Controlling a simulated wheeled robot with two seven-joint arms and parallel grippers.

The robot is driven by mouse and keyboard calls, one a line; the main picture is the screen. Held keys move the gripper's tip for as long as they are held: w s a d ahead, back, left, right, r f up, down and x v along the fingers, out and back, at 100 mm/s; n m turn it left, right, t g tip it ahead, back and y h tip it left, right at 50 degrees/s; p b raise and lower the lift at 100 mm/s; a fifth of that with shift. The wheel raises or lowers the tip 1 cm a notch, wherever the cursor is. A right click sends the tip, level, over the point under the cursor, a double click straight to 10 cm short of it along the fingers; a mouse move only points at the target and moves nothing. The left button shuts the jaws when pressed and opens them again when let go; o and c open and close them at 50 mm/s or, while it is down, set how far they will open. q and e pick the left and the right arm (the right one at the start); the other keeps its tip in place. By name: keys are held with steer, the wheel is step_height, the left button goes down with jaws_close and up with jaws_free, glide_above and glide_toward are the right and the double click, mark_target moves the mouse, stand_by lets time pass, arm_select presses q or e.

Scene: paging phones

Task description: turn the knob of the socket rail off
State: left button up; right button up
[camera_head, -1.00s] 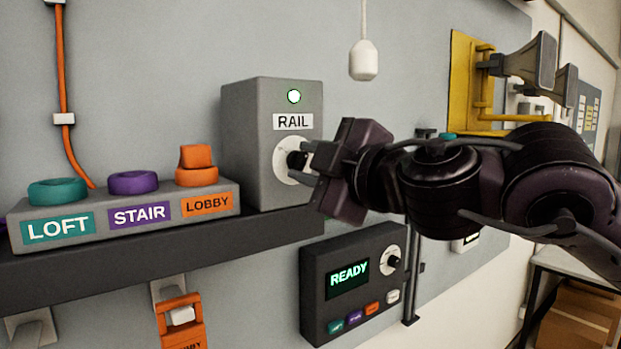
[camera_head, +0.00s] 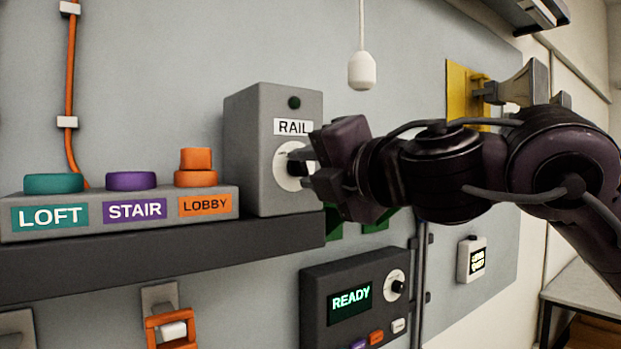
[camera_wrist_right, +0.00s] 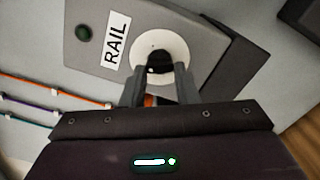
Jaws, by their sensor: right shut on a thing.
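The grey RAIL box (camera_head: 258,110) stands on the dark shelf, and its lamp (camera_head: 294,102) is dark. Its round white dial (camera_head: 283,166) is on the front face. My right gripper (camera_head: 302,168) is shut on the black knob at the dial's middle. In the right wrist view the two fingers of the gripper (camera_wrist_right: 160,82) close on either side of the black knob (camera_wrist_right: 160,62), and the lamp (camera_wrist_right: 83,33) looks dark green, unlit. The fingers partly hide the knob. My left gripper is not in view.
A block with LOFT, STAIR and LOBBY labels (camera_head: 135,208) sits left of the box on the dark shelf (camera_head: 150,252). Below hangs a panel reading READY (camera_head: 312,285). A white pull (camera_head: 361,72) hangs above my right arm.

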steer(key=shift+f+n+b, duration=0.25)
steer(key=shift+n+b, duration=0.2)
steer(key=shift+n, duration=1.25)
steer(key=o, duration=1)
steer(key=shift+r, duration=0.1)
steer(key=shift+s+d+b, duration=0.2)
steer(key=shift+s+b, duration=0.05)
steer(key=shift+b, duration=0.05)
steer(key=b+v, duration=0.3)
steer(key=v, duration=0.4)
